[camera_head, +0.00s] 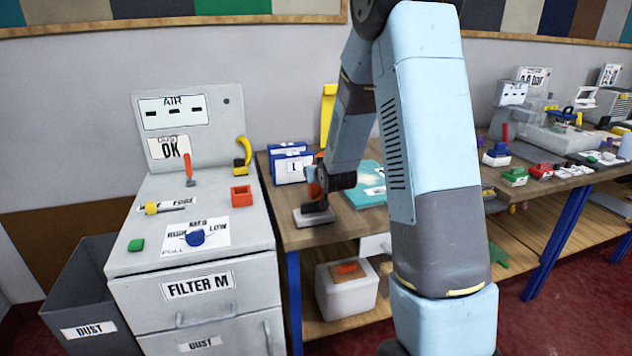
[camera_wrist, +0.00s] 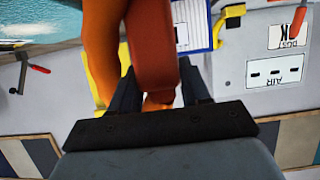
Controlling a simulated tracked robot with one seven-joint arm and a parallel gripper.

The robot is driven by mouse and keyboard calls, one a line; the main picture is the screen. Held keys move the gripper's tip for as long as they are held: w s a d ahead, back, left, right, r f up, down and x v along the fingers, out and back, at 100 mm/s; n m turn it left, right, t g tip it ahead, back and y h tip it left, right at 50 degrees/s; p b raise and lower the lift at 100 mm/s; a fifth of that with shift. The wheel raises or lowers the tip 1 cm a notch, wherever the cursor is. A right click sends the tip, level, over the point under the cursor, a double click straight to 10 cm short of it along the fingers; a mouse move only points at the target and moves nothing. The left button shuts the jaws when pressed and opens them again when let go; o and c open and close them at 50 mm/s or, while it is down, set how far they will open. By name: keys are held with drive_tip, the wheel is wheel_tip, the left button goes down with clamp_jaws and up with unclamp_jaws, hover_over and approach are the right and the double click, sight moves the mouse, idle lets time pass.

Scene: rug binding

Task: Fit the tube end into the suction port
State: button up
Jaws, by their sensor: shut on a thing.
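My gripper (camera_wrist: 158,92) is shut on an orange tube (camera_wrist: 101,45), with a darker red-brown length crossing between the dark fingers. The tube runs up out of the wrist view, and its end cannot be made out. In the head view my gripper (camera_head: 316,186) is over the left end of the wooden bench, with a little orange beside it. A red square socket (camera_head: 242,196) with a dark opening sits on the top right of the grey filter cabinet (camera_head: 195,260), left of my gripper and apart from it. No label marks it as the suction port.
A grey block (camera_head: 313,216) is on the bench just below my gripper. Blue-and-white boxes (camera_head: 291,164) stand behind it. A yellow curved part (camera_head: 242,152) and a red lever (camera_head: 189,170) rise from the cabinet. A grey dust bin (camera_head: 75,295) stands at left.

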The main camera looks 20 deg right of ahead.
drive_tip(key=shift+w+f, duration=0.2)
drive_tip(key=shift+f, duration=1.5)
drive_tip(key=shift+f, duration=0.1)
drive_tip(key=o, duration=1.1)
drive_tip(key=shift+o, duration=0.2)
